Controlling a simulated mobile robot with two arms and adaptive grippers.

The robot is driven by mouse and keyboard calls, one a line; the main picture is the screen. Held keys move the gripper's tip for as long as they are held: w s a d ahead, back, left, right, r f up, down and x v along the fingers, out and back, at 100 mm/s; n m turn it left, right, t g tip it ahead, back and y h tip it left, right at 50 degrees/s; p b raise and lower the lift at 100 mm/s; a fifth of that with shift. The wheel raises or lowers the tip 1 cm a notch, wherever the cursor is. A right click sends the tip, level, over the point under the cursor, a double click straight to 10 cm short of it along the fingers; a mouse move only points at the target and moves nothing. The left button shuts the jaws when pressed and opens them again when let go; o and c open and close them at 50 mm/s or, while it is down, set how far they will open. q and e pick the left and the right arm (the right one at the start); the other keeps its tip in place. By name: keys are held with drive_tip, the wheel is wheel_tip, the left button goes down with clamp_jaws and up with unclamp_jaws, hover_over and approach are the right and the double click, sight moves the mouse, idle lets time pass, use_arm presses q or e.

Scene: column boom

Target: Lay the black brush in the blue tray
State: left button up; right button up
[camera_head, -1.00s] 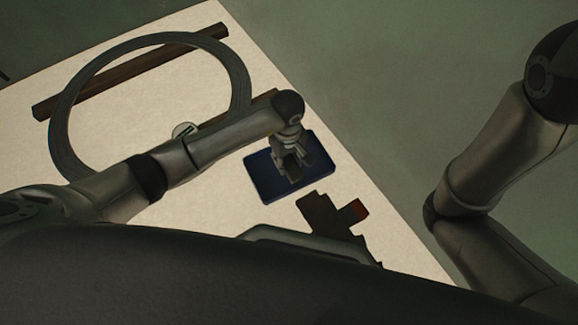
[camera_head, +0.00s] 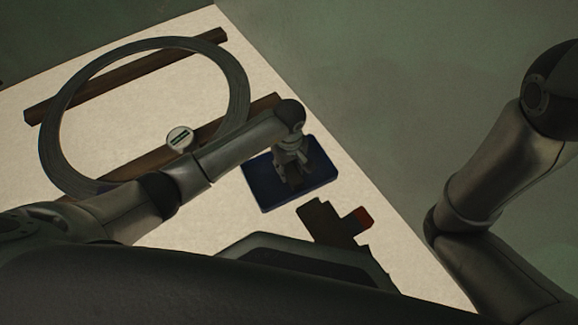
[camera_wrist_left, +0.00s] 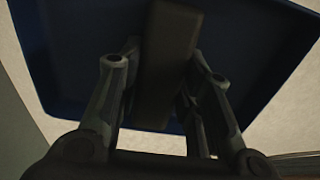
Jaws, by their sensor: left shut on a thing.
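The blue tray (camera_head: 265,191) lies on the pale table top, right of the middle. My left gripper (camera_head: 293,172) is over the tray, pointing down. It is shut on the black brush, a dark block (camera_wrist_left: 167,55) between its fingers in the left wrist view. The tray (camera_wrist_left: 75,60) fills the space behind the brush there. I cannot tell whether the brush touches the tray floor. The gripper hides part of the tray and most of the brush in the head view. My right arm is at the right, and its gripper is out of view.
A large grey ring (camera_head: 52,135) lies at the left across two brown bars (camera_head: 100,83). A round white gauge-like thing (camera_head: 180,139) is near the ring's lower right. A dark brown piece with a red end (camera_head: 325,222) lies just below the tray. The table's right edge is close.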

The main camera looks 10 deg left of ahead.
sight(289, 167)
use_arm(q)
drive_tip(key=o, duration=0.9)
drive_tip(key=shift+f, duration=0.1)
wheel_tip(289, 167, up, 12)
drive_tip(key=p, duration=0.7)
drive_tip(key=shift+p, duration=0.4)
